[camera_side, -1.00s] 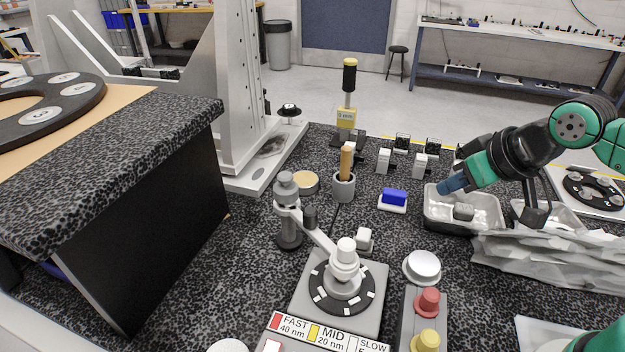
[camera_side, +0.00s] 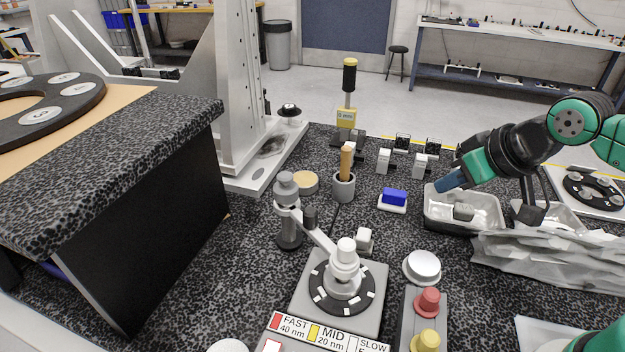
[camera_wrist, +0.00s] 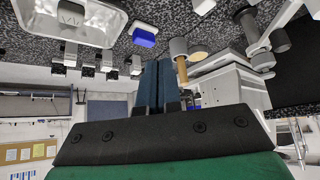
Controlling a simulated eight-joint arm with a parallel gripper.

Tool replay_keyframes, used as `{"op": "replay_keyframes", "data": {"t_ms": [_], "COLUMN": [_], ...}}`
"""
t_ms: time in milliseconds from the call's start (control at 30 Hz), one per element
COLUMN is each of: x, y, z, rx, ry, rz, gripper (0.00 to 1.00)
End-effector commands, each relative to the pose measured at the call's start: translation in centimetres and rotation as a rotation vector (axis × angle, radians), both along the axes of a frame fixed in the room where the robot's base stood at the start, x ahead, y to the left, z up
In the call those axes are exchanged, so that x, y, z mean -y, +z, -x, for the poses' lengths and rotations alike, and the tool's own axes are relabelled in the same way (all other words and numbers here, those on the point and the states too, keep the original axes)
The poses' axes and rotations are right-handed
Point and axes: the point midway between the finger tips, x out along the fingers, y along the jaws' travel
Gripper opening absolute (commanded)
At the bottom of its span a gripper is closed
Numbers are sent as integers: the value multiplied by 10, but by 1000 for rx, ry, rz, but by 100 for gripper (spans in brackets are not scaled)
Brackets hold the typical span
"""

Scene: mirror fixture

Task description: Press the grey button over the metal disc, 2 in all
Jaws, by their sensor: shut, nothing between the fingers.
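My gripper (camera_side: 449,181) hangs over the left rim of the metal tray, its blue fingers shut and empty; they also show in the wrist view (camera_wrist: 157,86). A light grey knob (camera_side: 346,246) tops the end of a grey swing arm (camera_side: 318,237), above a dark ring with white marks (camera_side: 325,292) on a grey square base. A wide pale round button (camera_side: 423,264) sits beside it, with a red button (camera_side: 428,300) and a yellow button (camera_side: 426,341) nearer. I cannot tell for certain which is the named grey button. My gripper is well apart from all of these.
The metal tray (camera_side: 436,220) holds a grey block (camera_side: 464,212). A blue-topped block (camera_side: 394,197), a cup with a wooden handle (camera_side: 344,187) and a tan disc (camera_side: 305,182) stand left of it. Crumpled grey sheeting (camera_side: 540,264) lies right of the buttons.

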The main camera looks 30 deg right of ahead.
Motion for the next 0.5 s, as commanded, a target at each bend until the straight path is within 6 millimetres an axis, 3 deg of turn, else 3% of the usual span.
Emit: {"op": "replay_keyframes", "data": {"t_ms": [167, 500], "x": [-22, -122], "y": [27, 89], "z": [-28, -107], "rx": [27, 76], "ry": [-39, -174], "rz": [-77, -372], "gripper": [0, 0]}}
